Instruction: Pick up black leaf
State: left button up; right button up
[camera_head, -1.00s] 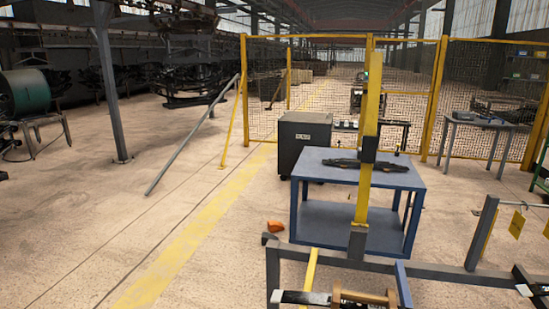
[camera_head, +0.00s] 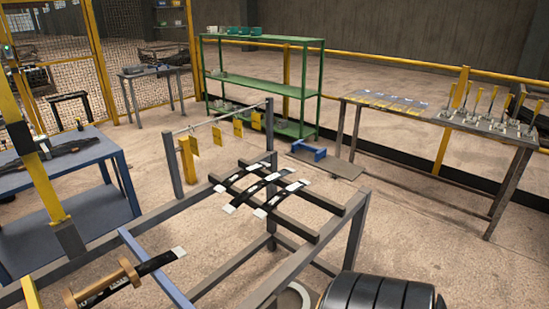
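Several black leaf strips (camera_head: 262,188) with pale ends lie side by side across two dark bars of the grey rack (camera_head: 345,215) in the middle. They look slightly curved. Another black leaf (camera_head: 155,264) with a pale end lies at the lower left, next to a wooden spool-like piece (camera_head: 102,282) that covers part of it. A dark bundle (camera_head: 50,152) lies on the blue table (camera_head: 75,212) at the left; I cannot tell whether it is made of leaves. Neither gripper is in view.
A yellow post (camera_head: 35,160) stands at the left. Yellow tags (camera_head: 188,158) hang from a rail. A green shelf (camera_head: 262,85) stands behind, and a long table (camera_head: 520,140) with hand tools is at right.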

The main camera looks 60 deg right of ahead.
aim_at(262, 212)
jog(key=z, duration=2)
jog(key=u, duration=0.5)
jog(key=i+l+u, duration=0.1)
jog(key=l+u, duration=0.35)
jog(key=i+l+u, duration=0.1)
jog(key=l+u, duration=0.15)
jog(key=u, duration=0.2)
jog(key=l+u, duration=0.75)
jog(key=u, duration=0.15)
jog(key=k, duration=0.05)
